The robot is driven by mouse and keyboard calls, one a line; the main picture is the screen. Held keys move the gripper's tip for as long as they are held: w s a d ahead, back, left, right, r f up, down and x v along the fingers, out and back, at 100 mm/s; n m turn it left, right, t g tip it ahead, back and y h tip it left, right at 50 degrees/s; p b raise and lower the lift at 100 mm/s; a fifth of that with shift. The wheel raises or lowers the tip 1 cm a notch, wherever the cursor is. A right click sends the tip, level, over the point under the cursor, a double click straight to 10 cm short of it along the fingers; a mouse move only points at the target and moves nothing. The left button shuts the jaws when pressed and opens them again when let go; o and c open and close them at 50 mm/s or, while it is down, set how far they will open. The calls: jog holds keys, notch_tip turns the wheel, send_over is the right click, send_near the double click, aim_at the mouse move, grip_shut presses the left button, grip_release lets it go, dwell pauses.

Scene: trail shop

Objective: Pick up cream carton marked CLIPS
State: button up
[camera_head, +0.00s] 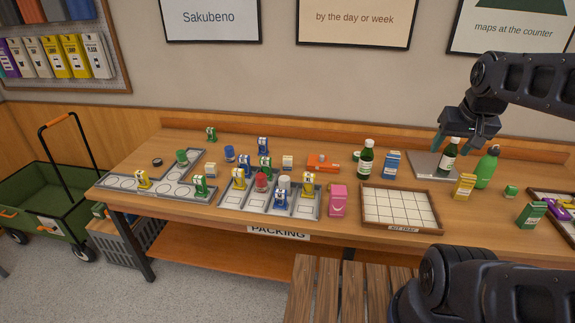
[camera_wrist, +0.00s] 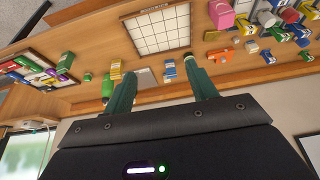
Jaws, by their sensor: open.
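No marking CLIPS is legible. Two small cream boxes stand on the packing table: one (camera_head: 210,170) at the left near the grey trays, another (camera_head: 287,162) near the middle; a small pale box (camera_wrist: 251,46) shows at upper right in the wrist view. I cannot tell which, if either, is the CLIPS carton. My gripper (camera_head: 454,151) is open over the right part of the table, well to the right of both boxes. Its fingers, also in the wrist view (camera_wrist: 158,68), hold nothing that I can see. In the head view they overlap a dark bottle (camera_head: 449,158).
Near my gripper stand a green bottle (camera_head: 487,168), a yellow carton (camera_head: 465,186), a blue carton (camera_head: 391,165) and another dark bottle (camera_head: 366,160). A gridded kit tray (camera_head: 402,229) and pink carton (camera_head: 338,201) are in front. A wooden bench (camera_head: 325,292) is nearer.

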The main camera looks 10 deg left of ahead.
jog(key=w+a+r+m+g+y, duration=0.1)
jog(key=w+a+m, duration=0.3)
jog(key=w, duration=0.7)
jog(key=w+a+r+m+g, duration=0.1)
jog(key=w+a+m, duration=0.1)
jog(key=w+a, duration=0.75)
jog(key=m+g+h, duration=0.1)
jog(key=m+g, duration=0.2)
jog(key=m, duration=0.8)
send_over(288, 158)
notch_tip(288, 158, down, 31)
jog(key=shift+r, duration=0.1)
jog(key=shift+s+a+f, duration=0.1)
jog(key=shift+a+f, duration=0.15)
jog(key=shift+f, duration=0.25)
jog(key=shift+w+d+f, duration=0.1)
jog(key=shift+f, duration=2.5)
jog(key=shift+w+d+f, duration=0.1)
jog(key=shift+f, duration=2.45)
jog(key=c, duration=1.1)
